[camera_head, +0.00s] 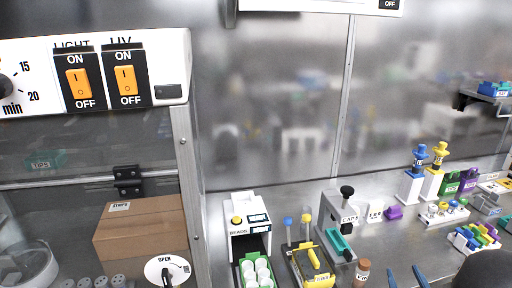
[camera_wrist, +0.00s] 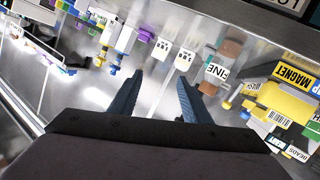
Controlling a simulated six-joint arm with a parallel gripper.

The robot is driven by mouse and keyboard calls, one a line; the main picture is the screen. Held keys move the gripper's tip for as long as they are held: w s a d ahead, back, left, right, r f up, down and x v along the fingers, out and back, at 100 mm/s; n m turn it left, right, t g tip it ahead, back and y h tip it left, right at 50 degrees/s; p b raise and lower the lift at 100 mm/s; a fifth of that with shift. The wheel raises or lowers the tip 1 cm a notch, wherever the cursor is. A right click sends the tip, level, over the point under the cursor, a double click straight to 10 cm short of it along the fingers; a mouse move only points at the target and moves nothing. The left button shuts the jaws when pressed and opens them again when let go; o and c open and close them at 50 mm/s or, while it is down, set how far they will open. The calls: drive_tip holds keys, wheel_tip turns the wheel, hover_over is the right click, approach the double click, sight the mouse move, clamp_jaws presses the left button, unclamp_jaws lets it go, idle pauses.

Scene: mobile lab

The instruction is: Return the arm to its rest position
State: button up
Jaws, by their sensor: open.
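My gripper (camera_head: 405,276) shows at the bottom right edge of the head view as two blue fingertips, with a dark rounded part of my arm beside it. In the wrist view my gripper (camera_wrist: 160,80) has its two blue fingers spread apart, with only bare shiny bench seen between them. It is open and empty. A brown bottle (camera_head: 361,274) stands just left of the fingers in the head view; a brown bottle labelled FINE (camera_wrist: 222,66) shows right of the fingers in the wrist view. Most of my arm is out of view.
A white bead dispenser (camera_head: 240,218), a yellow magnet holder (camera_wrist: 289,98) and a capper with a black knob (camera_head: 347,191) stand left of my gripper. Coloured racks (camera_head: 474,237) and pipette stands (camera_head: 411,187) are at right. A glass-fronted cabinet with a cardboard box (camera_head: 143,226) fills the left.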

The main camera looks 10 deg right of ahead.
drive_tip(key=w+a+r+n+g+y+p, duration=0.1)
drive_tip(key=w+a+n+p, duration=0.1)
drive_tip(key=w+a, duration=0.2)
drive_tip(key=w+a+r+n+g+y+p, duration=0.1)
drive_tip(key=w+a+r+g+p, duration=0.1)
drive_tip(key=w+a, duration=0.2)
drive_tip(key=w+a+r+n+g+y+p, duration=0.1)
drive_tip(key=w+a, duration=0.3)
drive_tip(key=a, duration=0.4)
drive_tip(key=shift+w+a+r+n+g+y+p, duration=0.2)
drive_tip(key=shift+r+n+g+y, duration=0.1)
drive_tip(key=shift+n, duration=0.1)
drive_tip(key=shift+w+a+r+n+g+y+p, duration=0.1)
drive_tip(key=shift+r+n+g+y+p, duration=0.1)
drive_tip(key=shift+r+n, duration=0.15)
drive_tip(key=s+a+f+m+g+y+p, duration=0.1)
drive_tip(key=s+a+g, duration=0.3)
drive_tip(key=s+a, duration=0.4)
drive_tip(key=s+a+f+m+g+y, duration=0.1)
drive_tip(key=s+a+f+m+g, duration=0.2)
drive_tip(key=s+a, duration=0.6)
drive_tip(key=s+g, duration=0.1)
drive_tip(key=s, duration=0.3)
drive_tip(key=shift+s+a+g+y+p, duration=0.15)
drive_tip(key=shift+s+g+y+p, duration=0.2)
drive_tip(key=shift+s+g+y, duration=0.05)
